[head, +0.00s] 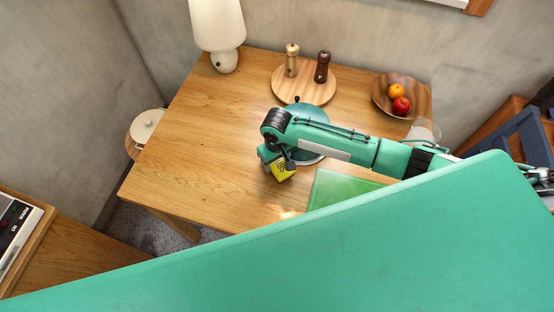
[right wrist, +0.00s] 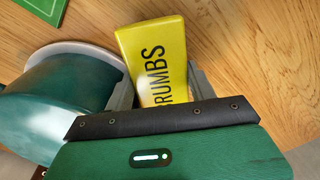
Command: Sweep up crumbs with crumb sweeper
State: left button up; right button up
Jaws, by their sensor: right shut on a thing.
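The crumb sweeper is a yellow block with black lettering ending in "CRUMBS". It shows in the head view (head: 281,174) near the middle of the wooden table, below my right gripper (head: 279,163). In the right wrist view the sweeper (right wrist: 155,55) sits between the two grey fingers of my right gripper (right wrist: 158,92), which is shut on it. Its lower end is hidden behind my wrist housing. I cannot tell whether it touches the table top (head: 195,130). I can make out no crumbs in either view. My left gripper is not in view.
A teal round vessel (head: 313,112) stands partly under my right arm; it is close beside the sweeper in the wrist view (right wrist: 55,95). A green board (head: 340,188) lies to the right. A lamp (head: 218,35), mill tray (head: 303,88) and fruit bowl (head: 385,103) line the back. The table's left is clear.

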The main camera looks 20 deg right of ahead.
jog(key=shift+f, duration=0.35)
dwell(0.7)
